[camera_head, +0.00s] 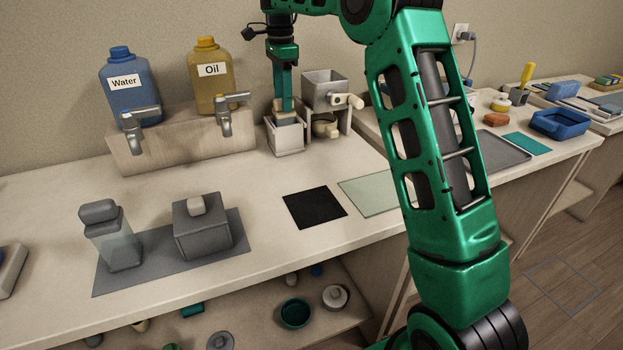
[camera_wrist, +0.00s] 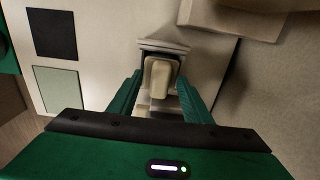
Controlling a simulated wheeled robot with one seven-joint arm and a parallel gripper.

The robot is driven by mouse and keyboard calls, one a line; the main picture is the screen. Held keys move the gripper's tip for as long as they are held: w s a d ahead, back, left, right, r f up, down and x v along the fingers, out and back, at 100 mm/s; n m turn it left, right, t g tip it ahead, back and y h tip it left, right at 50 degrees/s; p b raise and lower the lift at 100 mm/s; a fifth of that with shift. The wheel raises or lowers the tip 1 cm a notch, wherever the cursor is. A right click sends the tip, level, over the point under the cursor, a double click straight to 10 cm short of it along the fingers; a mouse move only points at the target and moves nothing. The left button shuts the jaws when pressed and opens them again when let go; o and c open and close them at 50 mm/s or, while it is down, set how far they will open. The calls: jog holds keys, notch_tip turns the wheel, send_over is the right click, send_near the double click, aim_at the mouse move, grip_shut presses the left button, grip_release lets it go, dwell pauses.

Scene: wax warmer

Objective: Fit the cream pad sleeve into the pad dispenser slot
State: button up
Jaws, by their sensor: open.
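The cream pad sleeve (camera_wrist: 160,75) shows in the wrist view between my two green fingers, with a gap on each side. In the head view a cream block (camera_head: 286,116) stands at the top of the pale square pad dispenser (camera_head: 287,139), below my fingertips. The dispenser's rim also shows in the wrist view (camera_wrist: 164,45), around the far end of the sleeve. The sleeve seems to sit in the slot's mouth, but how deep is hidden. My gripper (camera_head: 283,107) is open and points down over the dispenser; it also shows in the wrist view (camera_wrist: 160,92).
A grey hopper device (camera_head: 325,92) with a cream knob stands close right of the dispenser. The tap stand (camera_head: 180,140) with water and oil jugs is to the left. A black mat (camera_head: 314,207) and pale green mat (camera_head: 368,194) lie bare in front.

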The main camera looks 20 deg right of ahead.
jog(key=shift+r, duration=3.85)
